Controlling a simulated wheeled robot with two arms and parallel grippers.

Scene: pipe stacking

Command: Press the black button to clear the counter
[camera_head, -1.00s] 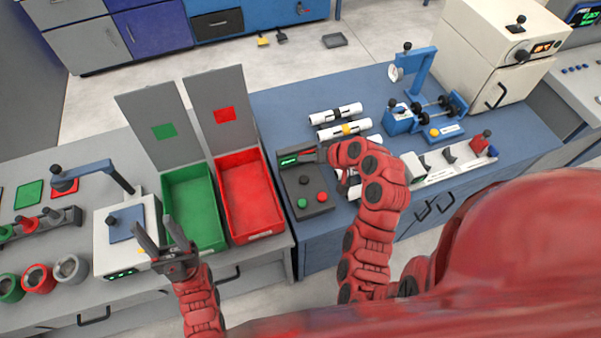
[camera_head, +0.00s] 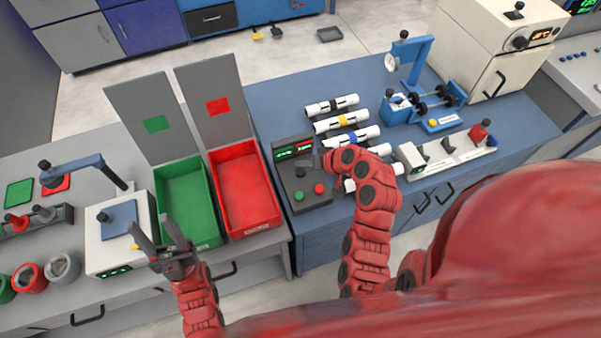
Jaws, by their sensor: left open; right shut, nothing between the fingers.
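My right gripper (camera_head: 314,161) is shut and empty, over the box's right side just right of and behind the black button. I cannot tell whether it touches the box. My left gripper (camera_head: 160,232) is open and empty, fingers pointing up, in front of the green bin (camera_head: 208,238).
The red bin (camera_head: 262,226) stands left of the box. Several white pipes (camera_head: 330,105) with coloured bands lie right of and behind it; my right arm partly hides the nearest.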

